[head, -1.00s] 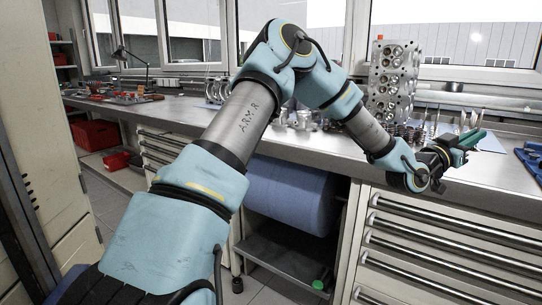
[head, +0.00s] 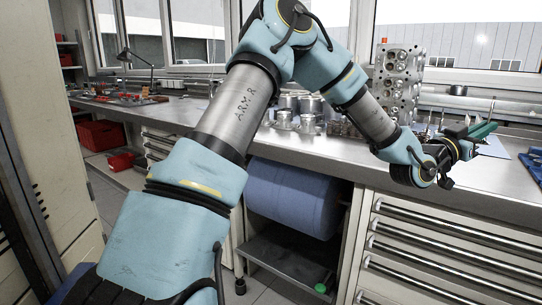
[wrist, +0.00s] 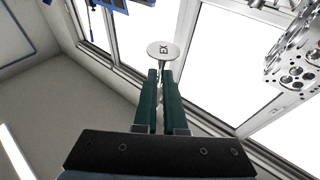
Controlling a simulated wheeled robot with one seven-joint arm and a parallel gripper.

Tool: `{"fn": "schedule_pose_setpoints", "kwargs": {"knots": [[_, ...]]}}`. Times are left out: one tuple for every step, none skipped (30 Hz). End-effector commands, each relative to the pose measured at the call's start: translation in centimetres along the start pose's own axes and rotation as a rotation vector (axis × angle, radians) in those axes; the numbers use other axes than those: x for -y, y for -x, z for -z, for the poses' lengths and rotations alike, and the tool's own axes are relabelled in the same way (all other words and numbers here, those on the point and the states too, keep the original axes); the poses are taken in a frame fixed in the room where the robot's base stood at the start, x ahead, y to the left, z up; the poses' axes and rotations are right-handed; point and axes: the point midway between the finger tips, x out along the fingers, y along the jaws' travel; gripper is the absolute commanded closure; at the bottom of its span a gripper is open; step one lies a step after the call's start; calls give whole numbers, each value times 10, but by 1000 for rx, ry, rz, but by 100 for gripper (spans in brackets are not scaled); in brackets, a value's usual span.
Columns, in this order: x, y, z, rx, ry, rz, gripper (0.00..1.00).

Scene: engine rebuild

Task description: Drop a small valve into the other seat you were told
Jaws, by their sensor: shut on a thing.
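In the wrist view my gripper (wrist: 159,90) has its two green fingers shut on the stem of a valve (wrist: 163,50). The valve's round, pale head faces the camera and is marked "EX". In the head view my gripper (head: 484,129) is above the right part of the bench; the valve is too small to make out there. The cylinder head (head: 398,85) stands upright on the bench, left of and behind my gripper, with its round seats facing outward. Part of it also shows at the right of the wrist view (wrist: 298,62), apart from the valve.
Pistons (head: 285,119) and other engine parts stand on the steel bench (head: 235,125) left of the cylinder head. Drawers (head: 440,240) are below. The bench's front strip is clear.

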Motion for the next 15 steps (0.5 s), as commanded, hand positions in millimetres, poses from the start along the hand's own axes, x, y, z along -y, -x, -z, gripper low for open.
{"fn": "schedule_pose_setpoints", "kwargs": {"knots": [[-3, 2, 7, -1, -2, -1, 100], [-4, 3, 10, -1, -2, -2, 100], [-6, 5, 14, -1, -2, -2, 100], [-8, 6, 16, -2, -2, -1, 100], [-9, 8, 20, -2, -2, -1, 100], [-11, 10, 23, -1, -2, -1, 100], [-12, 11, 26, -1, -2, -1, 100], [-14, 12, 29, -1, -2, -1, 100], [-16, 14, 32, -1, -3, -2, 100], [-17, 16, 35, 0, -3, -2, 100], [-19, 17, 38, -1, -3, -1, 100], [-20, 18, 42, -1, -2, -1, 100], [-22, 20, 45, -1, -2, -1, 100], [-23, 21, 48, -1, -2, -1, 100], [-25, 23, 51, -2, -2, -1, 100]]}}
